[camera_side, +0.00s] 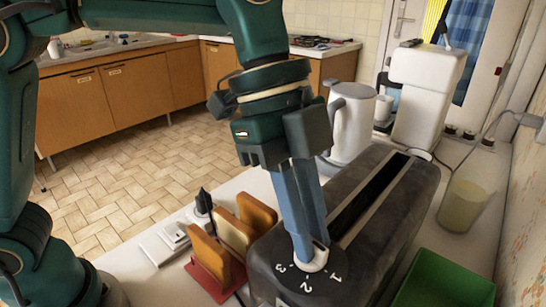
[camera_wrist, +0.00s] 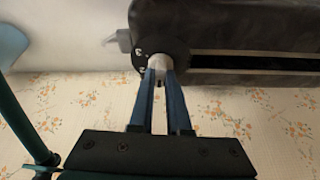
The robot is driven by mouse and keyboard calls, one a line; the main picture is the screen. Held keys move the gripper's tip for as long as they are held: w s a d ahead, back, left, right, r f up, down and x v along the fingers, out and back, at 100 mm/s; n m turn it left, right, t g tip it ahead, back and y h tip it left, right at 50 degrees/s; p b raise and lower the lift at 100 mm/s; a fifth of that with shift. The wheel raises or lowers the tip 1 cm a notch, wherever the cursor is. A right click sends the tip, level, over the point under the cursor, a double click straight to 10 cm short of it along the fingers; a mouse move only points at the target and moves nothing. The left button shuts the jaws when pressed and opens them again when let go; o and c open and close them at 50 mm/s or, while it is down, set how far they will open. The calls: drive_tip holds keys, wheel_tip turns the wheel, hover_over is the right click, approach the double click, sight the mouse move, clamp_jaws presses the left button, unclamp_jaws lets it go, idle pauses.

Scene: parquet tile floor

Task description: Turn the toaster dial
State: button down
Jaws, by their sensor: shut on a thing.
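The dark grey toaster (camera_side: 385,215) stands on the white counter, with one long slot along its top. It also shows in the wrist view (camera_wrist: 240,38). Its white dial (camera_side: 316,262) is on the top at the near end, with the numbers 1, 2 and 3 printed around it. My gripper (camera_side: 308,250) points down with its blue fingers shut on the dial. In the wrist view the two fingertips (camera_wrist: 161,76) sit at either side of the dial (camera_wrist: 158,62). The fingers partly hide the dial in both views.
A red rack (camera_side: 212,268) with bread slices stands left of the toaster. A green bin (camera_side: 445,283) is close on its right. A white kettle (camera_side: 350,122) and a coffee machine (camera_side: 425,95) stand behind. A yellowish cup (camera_side: 462,205) is near the wall.

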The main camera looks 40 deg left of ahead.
drive_tip(key=shift+n, duration=0.7)
drive_tip(key=c, duration=0.9)
unclamp_jaws()
drive_tip(key=shift+r, duration=0.1)
drive_tip(key=shift+v, duration=2.5)
drive_tip(key=shift+s, duration=0.15)
